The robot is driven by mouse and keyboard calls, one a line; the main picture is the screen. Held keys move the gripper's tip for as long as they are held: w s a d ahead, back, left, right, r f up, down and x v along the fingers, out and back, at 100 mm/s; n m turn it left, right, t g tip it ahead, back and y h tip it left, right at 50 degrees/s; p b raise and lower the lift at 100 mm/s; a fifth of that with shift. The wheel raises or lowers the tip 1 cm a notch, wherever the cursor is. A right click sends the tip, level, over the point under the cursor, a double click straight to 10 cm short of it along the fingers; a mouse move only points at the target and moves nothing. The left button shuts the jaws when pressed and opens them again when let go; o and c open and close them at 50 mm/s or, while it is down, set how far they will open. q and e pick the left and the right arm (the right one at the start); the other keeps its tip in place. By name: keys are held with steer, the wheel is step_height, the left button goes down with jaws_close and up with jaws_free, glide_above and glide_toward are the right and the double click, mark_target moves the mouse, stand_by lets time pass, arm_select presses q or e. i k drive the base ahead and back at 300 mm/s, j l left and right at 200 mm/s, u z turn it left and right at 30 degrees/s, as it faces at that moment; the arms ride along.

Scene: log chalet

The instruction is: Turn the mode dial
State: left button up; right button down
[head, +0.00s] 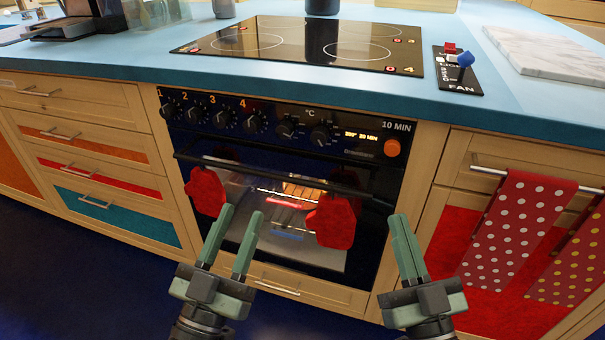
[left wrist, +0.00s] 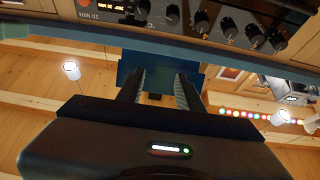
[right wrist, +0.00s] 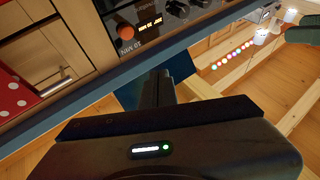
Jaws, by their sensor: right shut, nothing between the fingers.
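The oven's control panel (head: 355,120) is in the upper middle of the head view. It has four black knobs marked 1 to 4 and two more black dials, one left (head: 285,130) and one right (head: 320,136), near a °C mark. I cannot read which one is the mode dial. My left gripper (head: 243,212) is open and empty, below the panel in front of the oven door. My right gripper (head: 401,218) is shut and empty, below and right of the panel. Neither touches a dial. Dials also show at the top of the left wrist view (left wrist: 172,15).
The oven door handle (head: 270,175) sticks out below the panel, with red mitts (head: 207,192) (head: 335,222) in front of the door. A lit display (head: 361,135) and orange button (head: 391,148) are right of the dials. The blue counter edge (head: 300,85) overhangs above. Dotted towels (head: 515,235) hang at right.

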mark_target(285, 130)
steer(key=k, duration=1)
